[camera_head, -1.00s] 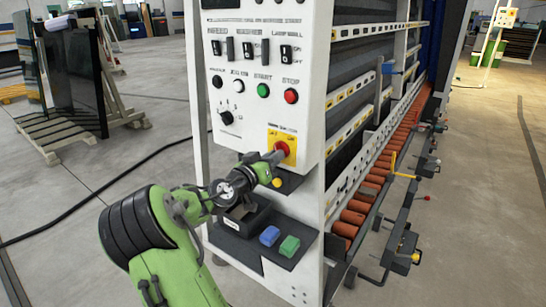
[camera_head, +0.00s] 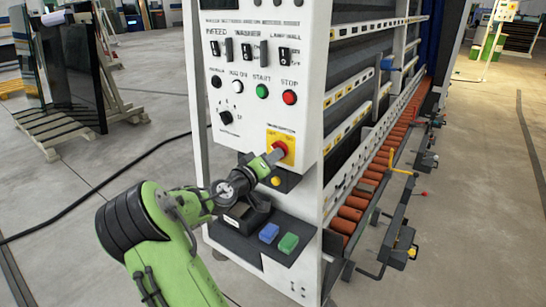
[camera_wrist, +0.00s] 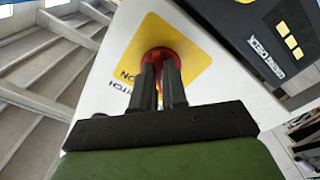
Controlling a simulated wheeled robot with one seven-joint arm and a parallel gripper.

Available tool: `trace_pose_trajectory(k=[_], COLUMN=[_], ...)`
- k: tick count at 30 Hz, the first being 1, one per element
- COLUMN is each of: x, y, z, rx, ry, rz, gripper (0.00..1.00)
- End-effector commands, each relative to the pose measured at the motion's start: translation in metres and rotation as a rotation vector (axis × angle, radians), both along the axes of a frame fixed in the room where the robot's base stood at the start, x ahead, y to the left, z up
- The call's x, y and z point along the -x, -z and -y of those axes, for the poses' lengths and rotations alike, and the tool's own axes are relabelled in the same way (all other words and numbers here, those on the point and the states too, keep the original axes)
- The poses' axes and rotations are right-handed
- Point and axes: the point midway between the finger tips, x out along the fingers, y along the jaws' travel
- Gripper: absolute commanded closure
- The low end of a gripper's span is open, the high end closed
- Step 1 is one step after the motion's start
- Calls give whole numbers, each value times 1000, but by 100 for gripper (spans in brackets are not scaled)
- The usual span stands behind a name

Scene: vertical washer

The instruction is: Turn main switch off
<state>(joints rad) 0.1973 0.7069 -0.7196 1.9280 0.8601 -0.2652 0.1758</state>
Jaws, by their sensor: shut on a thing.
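The main switch is a red rotary knob (camera_head: 280,149) on a yellow plate (camera_head: 289,138) low on the white control panel. In the wrist view the red knob (camera_wrist: 163,60) shows round and between my gripper's dark fingers, in front of the yellow plate (camera_wrist: 190,45). My gripper (camera_head: 274,155) reaches the knob from the lower left, and it also shows in the wrist view (camera_wrist: 162,75). Its fingers are shut on the knob's handle. The fingers hide most of the handle, so I cannot tell its exact angle.
A green START button (camera_head: 262,91) and a red STOP button (camera_head: 289,97) sit above the switch. Below is a dark shelf (camera_head: 245,236) with a blue block (camera_head: 268,233) and a green block (camera_head: 288,243). Rollers (camera_head: 349,214) run along the right side.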

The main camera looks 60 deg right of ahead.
Motion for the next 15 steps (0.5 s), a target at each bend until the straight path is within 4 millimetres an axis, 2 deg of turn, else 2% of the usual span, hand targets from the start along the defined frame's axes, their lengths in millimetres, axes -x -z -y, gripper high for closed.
trace_pose_trajectory(k=[9, 10, 14, 15], x=[0, 0, 0, 0], y=[1, 1, 1, 1], z=[0, 0, 0, 0], rx=[-2, -2, -2, -2], ry=[0, 0, 0, 0], rz=[-5, -5, -4, -4], gripper=[100, 83, 63, 62])
